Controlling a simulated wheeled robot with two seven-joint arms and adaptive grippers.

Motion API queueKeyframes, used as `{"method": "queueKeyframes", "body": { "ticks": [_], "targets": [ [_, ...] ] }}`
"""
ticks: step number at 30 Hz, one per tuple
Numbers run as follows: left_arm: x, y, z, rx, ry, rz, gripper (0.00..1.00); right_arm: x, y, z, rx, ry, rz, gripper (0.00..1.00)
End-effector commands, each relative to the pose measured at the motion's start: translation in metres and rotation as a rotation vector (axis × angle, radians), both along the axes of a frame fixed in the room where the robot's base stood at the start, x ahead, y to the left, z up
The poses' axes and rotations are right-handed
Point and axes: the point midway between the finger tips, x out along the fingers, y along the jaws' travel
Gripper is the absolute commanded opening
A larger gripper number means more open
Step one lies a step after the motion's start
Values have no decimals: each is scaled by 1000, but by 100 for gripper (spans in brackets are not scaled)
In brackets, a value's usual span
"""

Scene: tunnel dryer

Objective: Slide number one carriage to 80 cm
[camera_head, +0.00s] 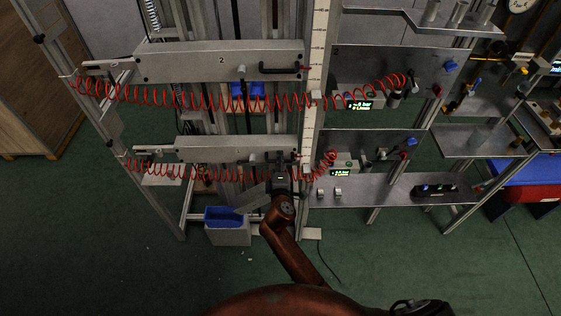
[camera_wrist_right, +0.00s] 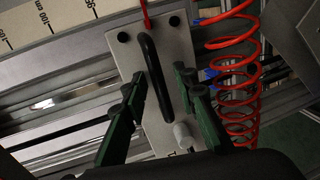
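The lower carriage (camera_head: 210,147) is a long grey bar on the vertical rails; its number is too faint to read. The upper carriage (camera_head: 190,65) is marked 2. My right gripper (camera_head: 279,166) is at the right end of the lower carriage. In the right wrist view, a black bar handle (camera_wrist_right: 155,80) on a light grey plate lies between the two green fingers of my right gripper (camera_wrist_right: 160,80). The fingers are open, with a visible gap on the right side. A red pointer (camera_wrist_right: 146,14) sticks out towards the scale (camera_wrist_right: 50,22). My left gripper is not in view.
Red coiled hoses (camera_head: 180,100) hang along both carriages. The white vertical scale (camera_head: 319,45) stands right of them. A metal shelf (camera_head: 400,192) is at the right, and a blue-topped bin (camera_head: 228,228) stands below the lower carriage. Green floor in front is mostly clear.

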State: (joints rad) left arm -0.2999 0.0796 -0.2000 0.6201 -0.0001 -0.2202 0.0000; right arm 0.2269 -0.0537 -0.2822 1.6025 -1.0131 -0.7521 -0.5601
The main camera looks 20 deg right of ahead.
Motion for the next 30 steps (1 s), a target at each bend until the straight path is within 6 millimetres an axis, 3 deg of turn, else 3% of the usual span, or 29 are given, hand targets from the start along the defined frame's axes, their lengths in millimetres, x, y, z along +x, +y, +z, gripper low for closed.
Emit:
{"method": "queueKeyframes", "body": {
  "ticks": [4, 16, 30],
  "targets": [
    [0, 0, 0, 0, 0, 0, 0, 0, 0, 0, 0, 0, 0, 27],
    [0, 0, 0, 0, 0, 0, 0, 0, 0, 0, 0, 0, -1, 0],
    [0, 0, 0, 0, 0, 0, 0, -1, 0, -1, 0, 1, -1, 0]
  ]
}}
